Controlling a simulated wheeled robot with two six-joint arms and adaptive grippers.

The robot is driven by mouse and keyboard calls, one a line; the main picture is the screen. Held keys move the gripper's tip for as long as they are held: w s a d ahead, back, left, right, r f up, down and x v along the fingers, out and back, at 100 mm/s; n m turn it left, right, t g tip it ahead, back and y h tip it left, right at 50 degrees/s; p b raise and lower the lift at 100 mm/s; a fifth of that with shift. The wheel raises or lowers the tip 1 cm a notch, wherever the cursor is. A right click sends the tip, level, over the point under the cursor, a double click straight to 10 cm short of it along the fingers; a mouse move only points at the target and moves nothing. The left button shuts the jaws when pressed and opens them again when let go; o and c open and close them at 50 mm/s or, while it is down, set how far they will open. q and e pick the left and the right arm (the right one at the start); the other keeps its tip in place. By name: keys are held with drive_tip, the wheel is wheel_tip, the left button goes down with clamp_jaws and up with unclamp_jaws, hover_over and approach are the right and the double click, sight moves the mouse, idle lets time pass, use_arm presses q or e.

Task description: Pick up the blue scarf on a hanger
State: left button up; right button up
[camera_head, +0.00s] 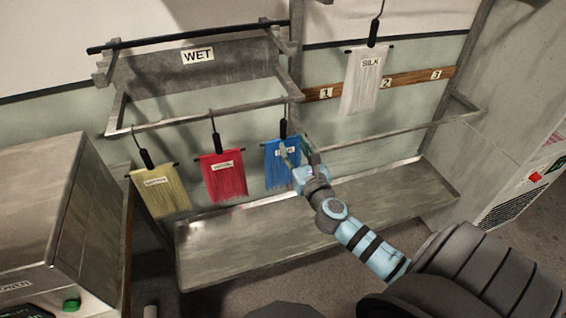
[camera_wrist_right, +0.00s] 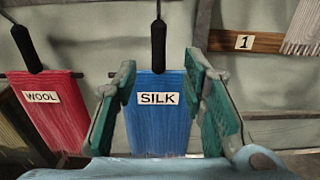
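The blue scarf (camera_head: 275,165) hangs from a black hanger handle (camera_head: 283,129) on the front rail, right of the red scarf. In the right wrist view the blue scarf (camera_wrist_right: 160,125) carries a SILK label, and its black handle (camera_wrist_right: 158,47) rises above it. My right gripper (camera_head: 298,147) is in front of and at the right side of the blue scarf in the head view. In the right wrist view my right gripper (camera_wrist_right: 163,88) is open, with one finger on each side of the scarf; contact cannot be told. My left gripper is not in view.
A red scarf (camera_head: 224,178) labelled WOOL in the wrist view and a yellow scarf (camera_head: 160,193) hang to the left. A white SILK scarf (camera_head: 362,85) hangs by the numbered board (camera_head: 405,77). A metal trough (camera_head: 225,245) lies below. A metal box (camera_head: 40,215) stands at left.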

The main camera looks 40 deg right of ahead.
sight(284, 133)
drive_tip(key=x, duration=0.9)
drive_tip(key=shift+w+f+b, duration=0.1)
drive_tip(key=shift+f+b, duration=0.15)
drive_tip(key=shift+b, duration=0.15)
clamp_jaws()
